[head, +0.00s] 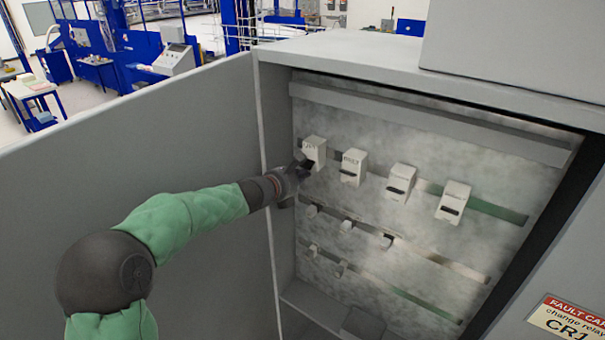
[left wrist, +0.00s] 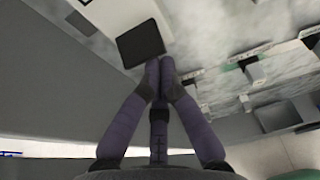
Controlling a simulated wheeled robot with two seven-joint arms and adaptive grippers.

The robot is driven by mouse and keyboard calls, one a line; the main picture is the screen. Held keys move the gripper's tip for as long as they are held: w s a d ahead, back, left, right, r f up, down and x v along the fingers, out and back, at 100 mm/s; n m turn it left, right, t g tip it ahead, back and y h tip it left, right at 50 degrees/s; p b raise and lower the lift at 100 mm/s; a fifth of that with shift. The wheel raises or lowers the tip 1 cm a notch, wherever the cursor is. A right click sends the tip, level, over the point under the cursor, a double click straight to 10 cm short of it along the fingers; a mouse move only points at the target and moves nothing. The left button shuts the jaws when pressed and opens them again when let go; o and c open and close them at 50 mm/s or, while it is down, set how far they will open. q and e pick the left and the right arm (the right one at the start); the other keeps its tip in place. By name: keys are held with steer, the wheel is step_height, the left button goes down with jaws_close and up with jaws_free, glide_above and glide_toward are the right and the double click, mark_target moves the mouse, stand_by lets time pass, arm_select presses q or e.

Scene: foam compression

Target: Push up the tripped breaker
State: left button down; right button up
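Several white breakers sit in a row on the upper rail of the open grey cabinet. The leftmost breaker (head: 314,150) has my left gripper (head: 302,169) at its lower left front, and its switch is hidden there. The second breaker (head: 354,163), third breaker (head: 402,178) and fourth breaker (head: 455,196) each show a dark switch low on the front. In the left wrist view, my purple-grey fingers (left wrist: 160,68) are together and empty. Their tips are at the edge of a black square switch (left wrist: 139,44) on a pale breaker; I cannot tell if they touch. My right gripper is not in view.
The open cabinet door (head: 150,150) stands left, behind my left arm. Lower rails carry small white blocks (head: 346,226). A fault card (head: 568,318) is at the lower right. The space before the breakers to the right is clear.

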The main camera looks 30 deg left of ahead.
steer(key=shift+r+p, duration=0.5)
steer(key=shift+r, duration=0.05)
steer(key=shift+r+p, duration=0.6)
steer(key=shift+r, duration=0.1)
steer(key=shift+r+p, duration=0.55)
steer(key=shift+p, duration=0.1)
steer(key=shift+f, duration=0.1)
